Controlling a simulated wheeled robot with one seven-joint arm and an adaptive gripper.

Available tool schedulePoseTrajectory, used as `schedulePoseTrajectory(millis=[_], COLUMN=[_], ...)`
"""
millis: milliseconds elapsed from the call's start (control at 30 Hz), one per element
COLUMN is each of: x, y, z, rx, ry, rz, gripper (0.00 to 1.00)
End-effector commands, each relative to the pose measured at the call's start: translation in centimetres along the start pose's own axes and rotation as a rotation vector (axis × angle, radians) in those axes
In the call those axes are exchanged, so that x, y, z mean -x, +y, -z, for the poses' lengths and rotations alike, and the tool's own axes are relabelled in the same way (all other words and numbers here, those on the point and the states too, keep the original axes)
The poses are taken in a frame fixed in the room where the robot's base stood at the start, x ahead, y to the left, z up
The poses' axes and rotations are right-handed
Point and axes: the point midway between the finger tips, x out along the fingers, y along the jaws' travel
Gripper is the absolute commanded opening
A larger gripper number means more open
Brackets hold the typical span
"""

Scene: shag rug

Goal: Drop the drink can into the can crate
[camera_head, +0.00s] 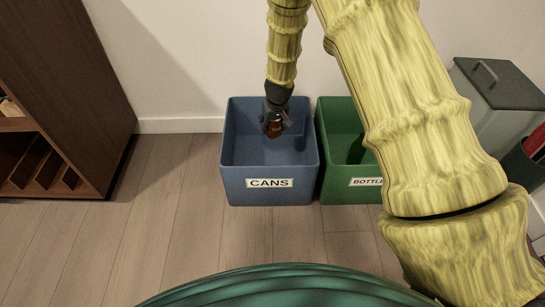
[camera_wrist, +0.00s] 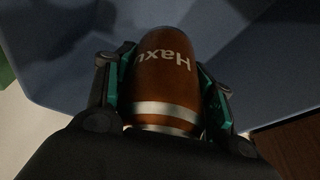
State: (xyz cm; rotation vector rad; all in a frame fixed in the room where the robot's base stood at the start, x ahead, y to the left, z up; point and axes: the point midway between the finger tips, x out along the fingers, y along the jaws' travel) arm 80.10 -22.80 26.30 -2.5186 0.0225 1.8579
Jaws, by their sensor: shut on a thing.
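The drink can (camera_head: 274,128) is brown-orange, with pale lettering and a silver band that show in the wrist view (camera_wrist: 165,85). My gripper (camera_head: 275,122) is shut on it, with one finger on each side in the wrist view (camera_wrist: 163,88). The can crate (camera_head: 269,196) is a blue open bin with a "CANS" label, standing on the floor by the wall. In the head view the gripper and can hang over the crate's opening. The crate's blue inside (camera_wrist: 60,50) fills most of the wrist view. The can's exact height relative to the rim is hard to tell.
A green bin (camera_head: 345,194) labelled as for bottles stands close on the right, partly hidden by my arm. A grey lidded bin (camera_head: 497,95) stands farther right. A brown wooden shelf (camera_head: 75,90) is at left. Wood floor (camera_head: 170,200) between shelf and crate is clear.

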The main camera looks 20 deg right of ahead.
Motion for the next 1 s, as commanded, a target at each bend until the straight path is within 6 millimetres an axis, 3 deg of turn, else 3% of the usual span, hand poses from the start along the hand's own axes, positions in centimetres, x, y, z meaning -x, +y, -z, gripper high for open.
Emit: schedulePoseTrajectory(millis=[167,200,300,333,733,1000], x=[0.1,0.1,0.1,0.1,0.4,3.4], y=[0.0,0.0,0.0,0.0,0.0,0.0], z=[0.0,0.0,0.0,0.0,0.1,0.1], rx=[0.000,0.000,0.000,0.000,0.001,0.001], ry=[0.000,0.000,0.000,0.000,0.000,0.002], rz=[0.000,0.000,0.000,0.000,0.000,0.000], gripper=[0.38,0.59,0.77,0.79,0.79,0.79])
